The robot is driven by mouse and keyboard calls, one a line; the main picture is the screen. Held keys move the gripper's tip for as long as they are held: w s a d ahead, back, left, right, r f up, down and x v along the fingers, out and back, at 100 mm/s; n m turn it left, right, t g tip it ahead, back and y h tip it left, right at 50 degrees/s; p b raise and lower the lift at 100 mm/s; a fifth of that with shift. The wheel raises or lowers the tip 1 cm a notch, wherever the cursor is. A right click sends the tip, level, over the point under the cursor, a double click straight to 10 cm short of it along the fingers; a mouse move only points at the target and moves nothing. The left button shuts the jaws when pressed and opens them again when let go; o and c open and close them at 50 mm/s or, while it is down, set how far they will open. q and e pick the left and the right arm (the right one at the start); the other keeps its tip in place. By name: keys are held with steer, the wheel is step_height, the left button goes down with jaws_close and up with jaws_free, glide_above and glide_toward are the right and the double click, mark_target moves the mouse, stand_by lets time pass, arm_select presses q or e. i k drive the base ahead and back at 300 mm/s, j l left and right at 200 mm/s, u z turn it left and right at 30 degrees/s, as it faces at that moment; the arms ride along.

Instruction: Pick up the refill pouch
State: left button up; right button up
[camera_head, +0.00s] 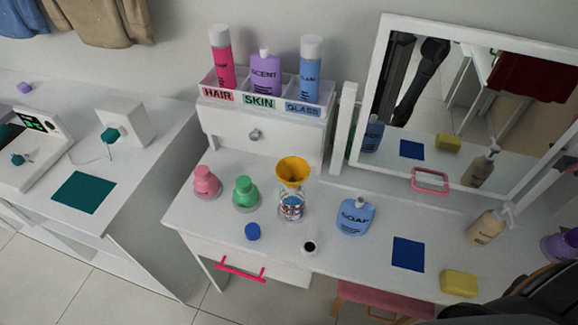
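The refill pouch, a light blue pouch (355,217) marked SOAP with a small spout on top, stands on the white dressing table, right of the clear bottle with the yellow funnel. Nothing holds it. Part of it is reflected at the lower left of the mirror. Neither of my grippers is directly in view. A dark arm part of mine shows at the bottom right corner, without its fingers.
A yellow funnel (293,171) sits on a clear bottle (291,208). A small dark-topped white container (309,248), blue cap (252,232), blue mat (408,254), yellow sponge (459,283) and pump bottle (490,225) stand around. The mirror (450,120) rises behind the pouch.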

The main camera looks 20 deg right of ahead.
mark_target(355, 217)
steer(key=z, duration=1.15)
